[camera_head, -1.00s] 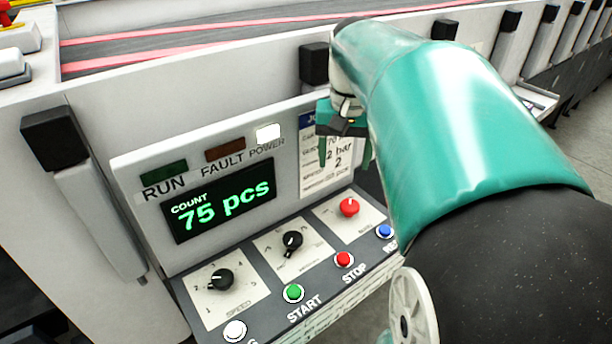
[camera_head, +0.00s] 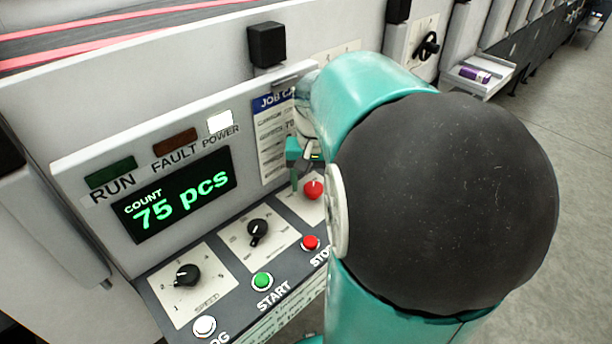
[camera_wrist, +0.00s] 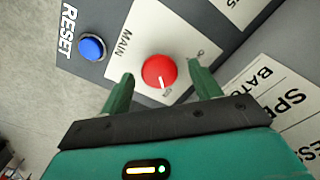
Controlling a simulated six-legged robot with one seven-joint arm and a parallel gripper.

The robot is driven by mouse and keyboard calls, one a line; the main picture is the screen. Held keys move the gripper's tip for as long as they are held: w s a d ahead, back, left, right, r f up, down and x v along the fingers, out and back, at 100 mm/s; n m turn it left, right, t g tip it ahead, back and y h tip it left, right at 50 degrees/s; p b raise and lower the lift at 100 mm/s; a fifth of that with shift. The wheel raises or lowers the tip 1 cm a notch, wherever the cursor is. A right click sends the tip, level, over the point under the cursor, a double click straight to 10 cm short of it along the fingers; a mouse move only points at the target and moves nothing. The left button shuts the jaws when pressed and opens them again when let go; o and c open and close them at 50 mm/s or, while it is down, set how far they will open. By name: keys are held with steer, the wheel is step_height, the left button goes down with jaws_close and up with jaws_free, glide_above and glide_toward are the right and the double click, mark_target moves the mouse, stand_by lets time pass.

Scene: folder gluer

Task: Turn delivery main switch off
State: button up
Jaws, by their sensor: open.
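The main switch is a round red knob (camera_head: 313,189) on a white plate at the right of the control panel, partly hidden by my arm in the head view. In the wrist view the red knob (camera_wrist: 159,72) sits on a plate marked MAIN, with a white pointer line directed down toward a small label near "ON". My gripper (camera_wrist: 160,82) is open, with one green finger on each side of the knob. I cannot tell whether the fingers touch it. In the head view my gripper (camera_head: 300,175) is just above the knob.
A blue RESET button (camera_wrist: 92,47) is beside the plate. A red STOP button (camera_head: 311,243), green START button (camera_head: 262,281), white button (camera_head: 204,325), black speed knob (camera_head: 187,275) and another black knob (camera_head: 257,231) share the panel. A job card (camera_head: 272,140) hangs behind my gripper.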

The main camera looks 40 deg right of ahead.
steer(key=shift+d+f, duration=0.1)
steer(key=shift+f, duration=0.15)
steer(key=c, duration=1)
